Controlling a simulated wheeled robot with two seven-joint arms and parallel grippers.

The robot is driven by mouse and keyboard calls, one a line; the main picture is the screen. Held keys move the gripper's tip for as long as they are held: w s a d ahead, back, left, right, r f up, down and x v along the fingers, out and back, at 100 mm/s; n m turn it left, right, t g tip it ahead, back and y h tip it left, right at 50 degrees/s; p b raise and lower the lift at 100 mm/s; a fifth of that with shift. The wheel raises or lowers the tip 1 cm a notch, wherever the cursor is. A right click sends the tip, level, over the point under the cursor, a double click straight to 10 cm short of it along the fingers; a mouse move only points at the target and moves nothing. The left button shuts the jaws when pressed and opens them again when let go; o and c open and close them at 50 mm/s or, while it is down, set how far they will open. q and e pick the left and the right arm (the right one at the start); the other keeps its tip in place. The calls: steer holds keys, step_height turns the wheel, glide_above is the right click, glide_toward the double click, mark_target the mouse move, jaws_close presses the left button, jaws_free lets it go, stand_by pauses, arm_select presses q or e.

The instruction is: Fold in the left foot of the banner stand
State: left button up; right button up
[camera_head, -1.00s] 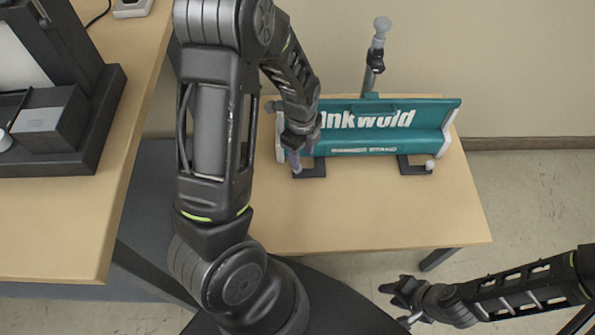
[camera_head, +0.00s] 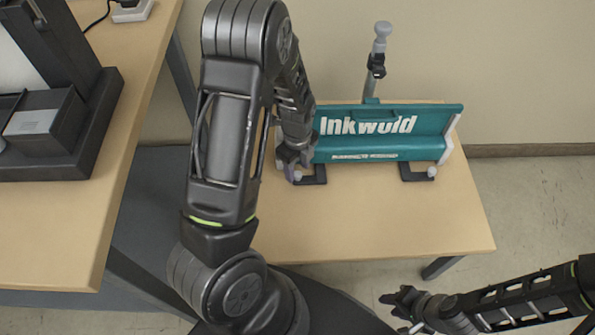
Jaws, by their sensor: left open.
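The teal banner stand (camera_head: 385,135) with white "Inkwold" lettering sits on the light wood table. Its left foot (camera_head: 314,176) is a dark bar sticking out at the front, partly hidden by my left gripper. Its right foot (camera_head: 415,172) is a similar dark bracket with a pale knob at its end. My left gripper (camera_head: 293,172) is open at the outer end of the left foot, by a small pale purple knob (camera_head: 296,176); contact cannot be told. My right gripper (camera_head: 401,303) hangs low in front of the table, away from the stand; its jaw state is unclear.
A grey pole (camera_head: 377,60) rises behind the banner stand. The wood table (camera_head: 390,225) is clear in front of it. A second wood table (camera_head: 70,240) on the left carries a dark machine (camera_head: 75,130). A wall stands behind.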

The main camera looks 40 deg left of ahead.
arm_select(q)
steer(key=shift+f, duration=0.85)
steer(key=shift+c, duration=0.6)
jaws_close()
